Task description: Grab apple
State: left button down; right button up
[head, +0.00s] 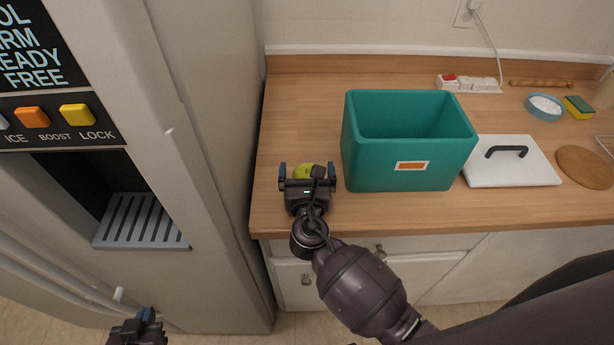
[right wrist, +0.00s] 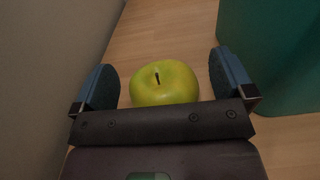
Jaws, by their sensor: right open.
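A yellow-green apple (head: 303,171) sits on the wooden counter, left of the teal bin. In the head view it is partly hidden behind my right gripper (head: 307,172). The fingers are wide apart, with a gap on each side of the apple. My left gripper (head: 139,322) is only partly in view at the bottom left, low in front of the fridge, and its jaws cannot be made out.
The teal bin (head: 410,175) stands close to the right of my right gripper. The fridge side (head: 215,120) rises close on the left. A white lid (head: 512,172), a round wooden board (head: 586,167), a blue bowl (head: 531,113) and a sponge (head: 578,107) lie further right.

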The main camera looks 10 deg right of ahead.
jog(key=c, duration=1)
jog(key=shift+r, duration=0.1)
jog(key=shift+c, duration=0.2)
